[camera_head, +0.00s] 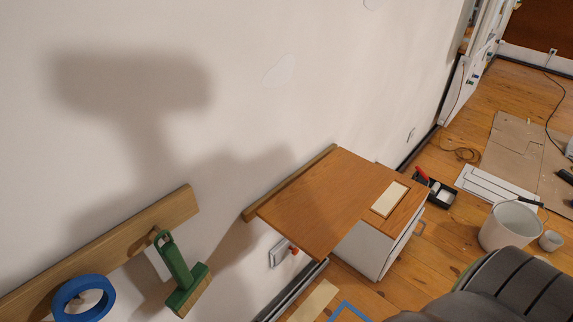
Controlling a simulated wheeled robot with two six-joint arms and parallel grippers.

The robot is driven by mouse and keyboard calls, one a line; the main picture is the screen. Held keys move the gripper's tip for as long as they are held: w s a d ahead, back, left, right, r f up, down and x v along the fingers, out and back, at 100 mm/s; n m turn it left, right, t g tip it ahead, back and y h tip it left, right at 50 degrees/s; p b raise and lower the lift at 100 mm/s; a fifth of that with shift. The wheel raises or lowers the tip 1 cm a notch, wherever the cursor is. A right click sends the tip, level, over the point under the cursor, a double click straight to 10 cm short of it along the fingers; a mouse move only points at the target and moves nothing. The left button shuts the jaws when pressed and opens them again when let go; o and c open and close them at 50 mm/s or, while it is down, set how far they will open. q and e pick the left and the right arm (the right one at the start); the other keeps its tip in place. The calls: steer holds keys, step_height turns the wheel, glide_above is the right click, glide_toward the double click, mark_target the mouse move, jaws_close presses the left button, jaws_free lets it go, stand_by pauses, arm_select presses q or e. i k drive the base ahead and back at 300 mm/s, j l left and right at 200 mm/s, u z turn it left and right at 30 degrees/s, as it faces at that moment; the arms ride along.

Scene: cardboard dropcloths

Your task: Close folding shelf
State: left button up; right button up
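The folding shelf (315,203) is an orange-brown wooden board at the middle right of the head view. It stands out from the white wall, roughly level, along a wooden rail (290,183) fixed to the wall. Its near left part overhangs open space. A pale rectangular piece (389,199) lies on or in the wooden surface at its right end. What holds the board up from below is hidden. Neither of my grippers is in view.
A white cabinet (368,250) stands below the wooden top. A wall rail (110,250) at left carries a green brush (178,268) and blue tape (83,299).

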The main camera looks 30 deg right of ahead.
mark_target(314, 212)
steer(key=l+z, duration=0.1)
steer(key=z, duration=1.15)
